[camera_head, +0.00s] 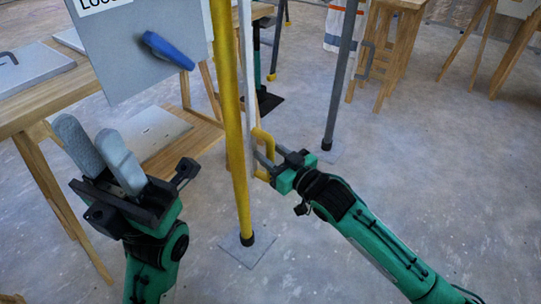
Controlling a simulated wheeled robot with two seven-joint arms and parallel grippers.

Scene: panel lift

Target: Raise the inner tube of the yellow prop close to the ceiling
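The yellow prop (231,110) stands upright left of centre on a grey floor plate, its top out of view. A yellow loop handle (267,138) shows at its right side, beyond a thin pale upright strip (247,80). My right gripper (265,156) is at this handle, its dark fingers at the loop's upright bar. I cannot tell whether they grip it. My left gripper (97,148) is left of the prop, its grey finger pads pointing up with a small gap, holding nothing. The inner tube's top and the ceiling are out of view.
A grey panel with a blue lever (167,50) stands close to the prop's left. A wooden table (45,100) is at the left. A grey prop (340,80) stands behind to the right, near wooden stools (396,50). The floor at right is clear.

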